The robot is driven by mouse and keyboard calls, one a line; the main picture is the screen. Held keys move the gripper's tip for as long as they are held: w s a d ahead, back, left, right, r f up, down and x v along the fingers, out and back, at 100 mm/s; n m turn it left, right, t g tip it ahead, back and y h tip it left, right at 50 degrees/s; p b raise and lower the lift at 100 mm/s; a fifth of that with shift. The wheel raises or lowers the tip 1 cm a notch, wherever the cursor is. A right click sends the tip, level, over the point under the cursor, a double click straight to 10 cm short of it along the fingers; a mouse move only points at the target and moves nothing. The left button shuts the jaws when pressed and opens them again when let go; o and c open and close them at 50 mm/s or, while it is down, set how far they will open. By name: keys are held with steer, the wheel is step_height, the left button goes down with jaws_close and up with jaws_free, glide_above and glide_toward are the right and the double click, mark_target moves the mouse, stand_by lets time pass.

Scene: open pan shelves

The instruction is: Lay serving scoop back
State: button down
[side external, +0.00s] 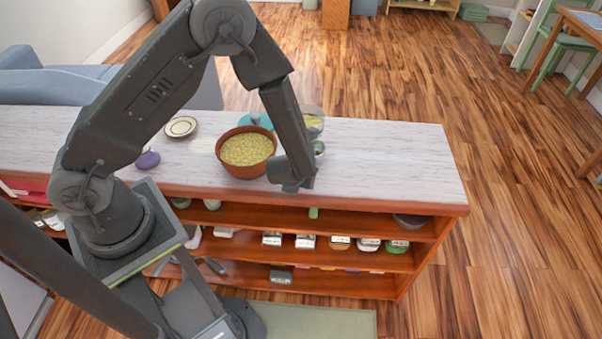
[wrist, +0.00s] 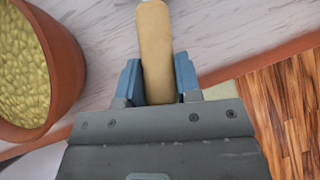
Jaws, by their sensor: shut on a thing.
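In the wrist view my gripper (wrist: 158,82) is shut on a tan, wood-coloured handle (wrist: 155,40), which I take to be the serving scoop's. In the side view my wrist hangs over the front part of the counter, just right of the brown pot; the fingers and scoop cannot be made out there.
The brown pot (side external: 247,170) of yellow-green food stands close left of my gripper; it also shows in the wrist view (wrist: 66,60). A bowl (side external: 314,113) and small cup (side external: 319,148) stand behind my wrist. The counter (side external: 400,160) is clear to the right.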

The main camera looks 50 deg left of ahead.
steer(key=shift+f, duration=0.4)
stand_by(0.3)
steer(key=c, duration=0.7)
jaws_free()
steer(key=shift+c, duration=0.2)
steer(key=shift+r, duration=0.1)
steer(key=v, duration=0.8)
stand_by(0.9)
stand_by(0.4)
